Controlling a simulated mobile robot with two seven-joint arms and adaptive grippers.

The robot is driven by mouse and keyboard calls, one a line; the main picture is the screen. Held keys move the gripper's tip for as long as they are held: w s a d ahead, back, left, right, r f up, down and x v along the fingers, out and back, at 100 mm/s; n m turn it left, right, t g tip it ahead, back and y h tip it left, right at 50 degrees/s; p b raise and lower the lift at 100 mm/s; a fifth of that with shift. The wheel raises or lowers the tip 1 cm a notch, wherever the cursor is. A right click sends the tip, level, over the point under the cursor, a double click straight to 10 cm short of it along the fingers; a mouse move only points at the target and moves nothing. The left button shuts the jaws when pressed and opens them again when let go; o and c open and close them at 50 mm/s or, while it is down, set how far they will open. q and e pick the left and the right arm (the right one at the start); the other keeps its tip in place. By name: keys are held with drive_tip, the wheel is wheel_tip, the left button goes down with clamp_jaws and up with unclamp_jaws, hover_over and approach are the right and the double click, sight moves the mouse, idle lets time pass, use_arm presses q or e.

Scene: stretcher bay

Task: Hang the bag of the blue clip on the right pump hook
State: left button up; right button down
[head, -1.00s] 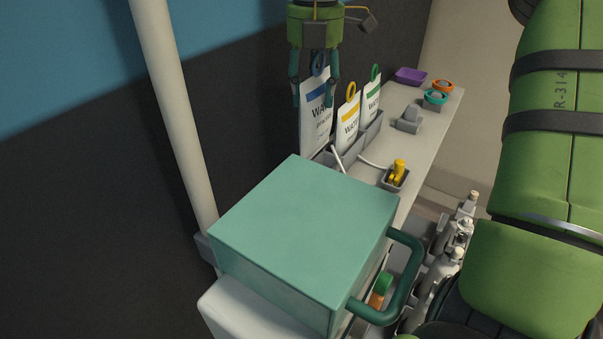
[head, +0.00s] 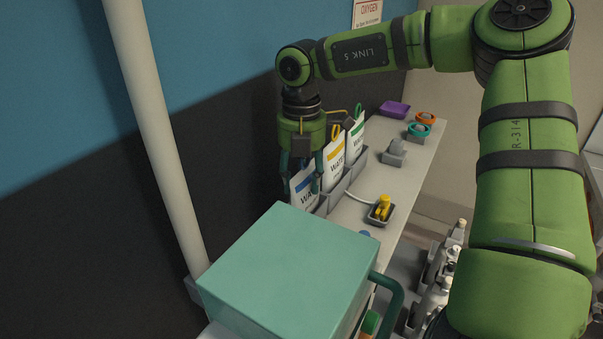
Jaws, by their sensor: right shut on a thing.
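The white bag with the blue band (head: 305,199) hangs from my right gripper (head: 302,172), whose fingers are around its top; the blue clip is hidden by the fingers. The bag is roughly upright, left of the other bags, with its lower edge near the grey holder and the teal box; I cannot tell whether it touches the holder. The bag with a yellow clip (head: 333,165) and the bag with a green clip (head: 356,138) stand in the grey holder (head: 338,191). I cannot make out a pump hook. My left gripper is not in view.
A large teal box (head: 285,270) with a handle fills the front. A pale pole (head: 155,130) rises at left. The shelf (head: 400,190) carries a yellow item in a tray (head: 380,210), a purple tray (head: 395,108) and teal and orange rings (head: 424,118).

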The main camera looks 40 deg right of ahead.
drive_tip(key=c, duration=1.1)
unclamp_jaws()
drive_tip(key=shift+f, duration=0.1)
drive_tip(key=o, duration=0.5)
drive_tip(key=shift+c, duration=0.2)
drive_tip(key=shift+p, duration=0.3)
drive_tip(key=shift+r+b, duration=0.3)
drive_tip(key=shift+b, duration=0.05)
drive_tip(key=r+b, duration=0.1)
drive_tip(key=r, duration=0.2)
drive_tip(key=r+b, duration=0.1)
drive_tip(key=r, duration=0.1)
drive_tip(key=shift+s+d+r+b, duration=0.2)
drive_tip(key=shift+s+d+b, duration=0.05)
drive_tip(key=shift+d+b, duration=0.05)
drive_tip(key=shift+r, duration=0.45)
